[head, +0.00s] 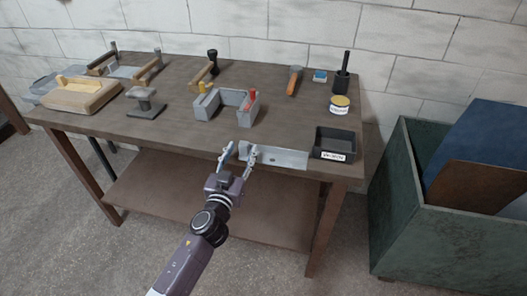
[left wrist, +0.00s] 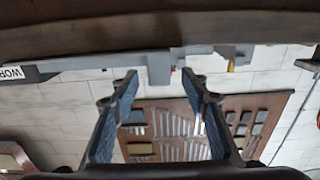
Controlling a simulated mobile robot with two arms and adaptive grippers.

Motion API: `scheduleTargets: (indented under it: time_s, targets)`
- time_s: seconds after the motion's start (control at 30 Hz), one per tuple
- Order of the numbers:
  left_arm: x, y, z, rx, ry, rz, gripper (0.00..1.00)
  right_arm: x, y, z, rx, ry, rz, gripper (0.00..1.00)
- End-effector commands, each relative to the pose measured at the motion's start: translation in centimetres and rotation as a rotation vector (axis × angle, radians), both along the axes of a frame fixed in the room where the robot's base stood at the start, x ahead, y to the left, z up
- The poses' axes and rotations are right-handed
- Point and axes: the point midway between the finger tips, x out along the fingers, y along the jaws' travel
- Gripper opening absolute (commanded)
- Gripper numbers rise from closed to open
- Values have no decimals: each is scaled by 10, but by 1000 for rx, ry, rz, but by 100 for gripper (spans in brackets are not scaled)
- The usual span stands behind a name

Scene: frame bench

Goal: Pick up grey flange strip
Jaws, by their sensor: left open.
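The grey flange strip (head: 280,157) lies along the front edge of the wooden bench (head: 180,137), its left end turned up. My left gripper (head: 240,154) is open at that left end, with its fingers pointing toward the bench. In the left wrist view the picture is upside down. There the strip (left wrist: 105,62) runs across below the bench edge, and its end block stands near the gap between the open fingertips (left wrist: 160,82). Nothing is held. I cannot tell whether a finger touches the strip. My right gripper is not in view.
A dark labelled tray (head: 335,144) stands just right of the strip. A grey U-shaped fixture (head: 212,108) with yellow and red parts is behind it. A hammer (head: 293,82), a tin (head: 340,105) and wooden-handled tools stand farther back. A green bin (head: 440,240) is at the right.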

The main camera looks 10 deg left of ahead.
Motion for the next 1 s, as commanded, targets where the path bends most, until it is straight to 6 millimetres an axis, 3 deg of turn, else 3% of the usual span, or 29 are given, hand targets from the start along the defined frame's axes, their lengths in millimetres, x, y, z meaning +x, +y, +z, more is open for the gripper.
scheduleTargets:
  time_s: [0.1,0.2,0.53,0.9,1.0]
  targets:
    - [20,1,10,3,-2,1,42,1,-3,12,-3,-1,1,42]
    - [31,1,6,2,0,1,42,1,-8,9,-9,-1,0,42]
    - [38,0,5,0,0,0,42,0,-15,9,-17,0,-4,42]
    - [38,0,4,0,1,0,2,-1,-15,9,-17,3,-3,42]
    - [37,0,4,0,1,0,0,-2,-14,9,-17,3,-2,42]
